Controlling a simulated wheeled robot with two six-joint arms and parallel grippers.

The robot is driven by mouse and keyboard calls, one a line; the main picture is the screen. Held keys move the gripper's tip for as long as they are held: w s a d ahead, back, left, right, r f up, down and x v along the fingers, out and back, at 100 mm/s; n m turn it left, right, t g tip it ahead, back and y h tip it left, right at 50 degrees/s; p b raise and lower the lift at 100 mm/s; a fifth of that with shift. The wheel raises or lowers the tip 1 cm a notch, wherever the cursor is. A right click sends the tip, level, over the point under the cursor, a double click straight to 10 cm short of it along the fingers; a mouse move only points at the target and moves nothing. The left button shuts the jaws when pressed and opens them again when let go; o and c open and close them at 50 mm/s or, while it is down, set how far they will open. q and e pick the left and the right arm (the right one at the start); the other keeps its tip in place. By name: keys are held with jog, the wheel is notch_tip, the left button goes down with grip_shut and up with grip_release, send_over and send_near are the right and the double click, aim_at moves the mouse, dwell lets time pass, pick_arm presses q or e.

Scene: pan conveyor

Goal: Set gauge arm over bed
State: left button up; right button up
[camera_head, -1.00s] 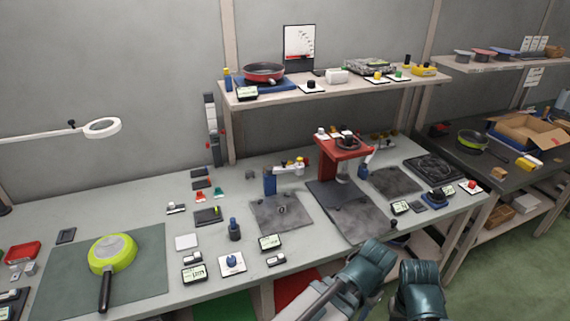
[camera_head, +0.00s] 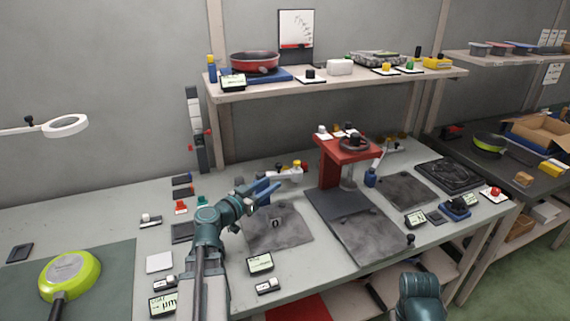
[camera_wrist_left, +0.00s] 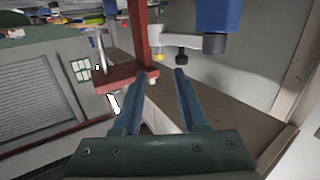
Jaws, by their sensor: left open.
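The gauge arm (camera_head: 286,174) is a pale bar with yellow and red knobs, low in front of the back wall in the head view. In the left wrist view the pale arm (camera_wrist_left: 203,43) reaches left from a blue post (camera_wrist_left: 218,14), with a dark knob (camera_wrist_left: 182,55) under it. The grey stone bed (camera_head: 280,236) lies on the bench in front. My left gripper (camera_head: 270,188) is open above the bed's back edge and hides the post in the head view. In the wrist view its fingers (camera_wrist_left: 162,74) are apart and empty, pointing toward the arm's knob.
A red stand (camera_head: 330,172) with a dark base is right of the bed. Small displays (camera_head: 260,264) and switches sit along the bench front. A green pan (camera_head: 69,275) lies on a mat at left. A shelf (camera_head: 335,84) overhangs the back.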

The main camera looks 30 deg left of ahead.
aim_at(276, 173)
pick_arm(q)
jog(key=w+a+y, duration=0.1)
jog(key=w, duration=1.2)
jog(key=shift+w+a+r+t, duration=0.15)
jog(key=shift+a+r+t, duration=0.2)
jog(key=shift+a+t, duration=0.05)
grip_shut()
dwell(1.1)
